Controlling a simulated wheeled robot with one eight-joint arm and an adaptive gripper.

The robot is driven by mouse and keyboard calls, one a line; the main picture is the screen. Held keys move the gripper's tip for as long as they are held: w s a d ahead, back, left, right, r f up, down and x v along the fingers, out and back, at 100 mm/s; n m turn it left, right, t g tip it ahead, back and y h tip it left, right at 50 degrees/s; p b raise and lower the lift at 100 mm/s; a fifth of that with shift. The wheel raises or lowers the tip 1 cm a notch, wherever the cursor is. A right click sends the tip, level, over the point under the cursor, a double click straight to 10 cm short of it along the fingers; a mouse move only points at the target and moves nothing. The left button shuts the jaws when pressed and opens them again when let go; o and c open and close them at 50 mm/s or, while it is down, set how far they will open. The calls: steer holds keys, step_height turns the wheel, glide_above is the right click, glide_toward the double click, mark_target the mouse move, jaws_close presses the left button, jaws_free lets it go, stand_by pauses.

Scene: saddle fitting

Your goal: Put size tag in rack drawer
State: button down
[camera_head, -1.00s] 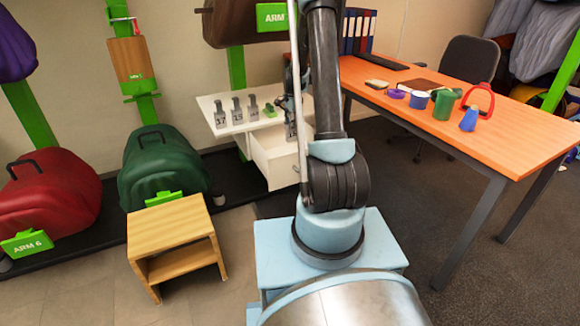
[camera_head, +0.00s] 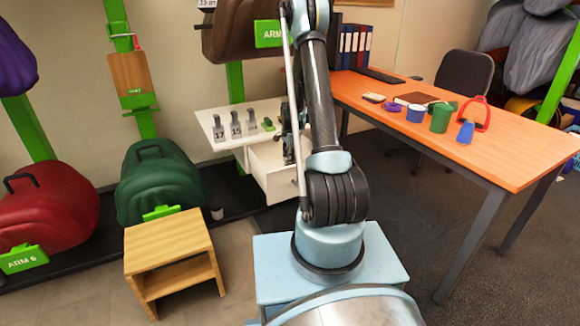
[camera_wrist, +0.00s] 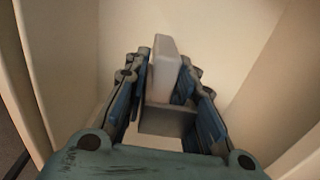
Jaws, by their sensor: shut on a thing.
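My gripper (camera_wrist: 165,95) is shut on a grey size tag (camera_wrist: 164,68) with a pale upright plate and a darker block-like base; its number is not readable. In the wrist view, the tag is between the fingers, with the cream inside of the rack drawer (camera_wrist: 235,50) around and below them. In the head view, the white drawer (camera_head: 270,178) is pulled out under the rack shelf (camera_head: 222,118). My gripper (camera_head: 288,143) is over the drawer opening, partly hidden by my arm. The held tag cannot be made out there.
Several grey tags, including 17 (camera_head: 219,130) and 15 (camera_head: 236,127), stand on the shelf beside a green piece (camera_head: 268,124). A wooden stool (camera_head: 170,250) is at the front left. An orange desk (camera_head: 450,145) with cups stands at the right.

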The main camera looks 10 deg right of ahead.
steer(key=shift+f, duration=1.75)
steer(key=c, duration=1.3)
jaws_free()
steer(key=shift+f, duration=0.1)
steer(key=shift+c, duration=0.2)
